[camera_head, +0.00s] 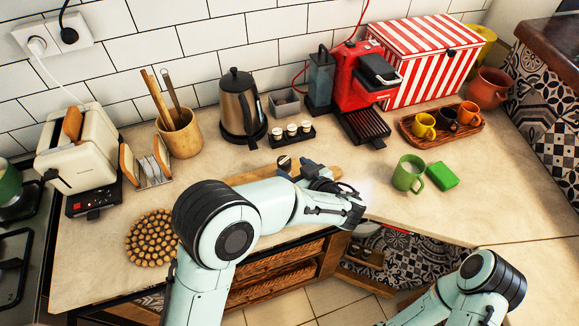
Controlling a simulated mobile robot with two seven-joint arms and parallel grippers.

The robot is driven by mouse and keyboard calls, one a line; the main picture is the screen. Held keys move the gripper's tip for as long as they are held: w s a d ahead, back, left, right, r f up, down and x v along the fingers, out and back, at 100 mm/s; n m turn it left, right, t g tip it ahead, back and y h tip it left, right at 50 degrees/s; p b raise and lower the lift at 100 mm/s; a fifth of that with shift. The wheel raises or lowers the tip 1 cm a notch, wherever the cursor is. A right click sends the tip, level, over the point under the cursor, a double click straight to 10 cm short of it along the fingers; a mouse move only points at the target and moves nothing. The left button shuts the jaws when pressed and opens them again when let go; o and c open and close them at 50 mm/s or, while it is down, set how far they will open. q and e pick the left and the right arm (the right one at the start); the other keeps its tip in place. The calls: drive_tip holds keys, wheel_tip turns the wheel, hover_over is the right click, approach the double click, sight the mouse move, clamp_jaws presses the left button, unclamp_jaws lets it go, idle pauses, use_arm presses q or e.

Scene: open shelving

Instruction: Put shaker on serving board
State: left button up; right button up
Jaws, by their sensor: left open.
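A wooden board (246,177), which looks like the serving board, lies on the counter, largely hidden behind my left arm. My left gripper (290,166) is open over the board area, its dark fingers pointing left and away from me. A small dark-and-light piece (284,160) shows at the fingertips; I cannot tell whether it is a shaker or part of the gripper.
A kettle (240,105), a utensil pot (180,136) and a red coffee machine (358,80) stand along the back. A green mug (408,172) and green block (442,176) are at right. A round trivet (155,238) lies at left.

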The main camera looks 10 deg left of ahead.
use_arm(q)
drive_tip(key=b+v, duration=0.1)
drive_tip(key=v, duration=0.8)
drive_tip(key=shift+b, duration=0.35)
use_arm(e)
drive_tip(key=f, duration=0.1)
drive_tip(key=s+f, duration=0.1)
drive_tip(key=shift+s+f, duration=0.25)
drive_tip(key=shift+f, duration=0.05)
use_arm(q)
drive_tip(key=shift+s+f, duration=0.1)
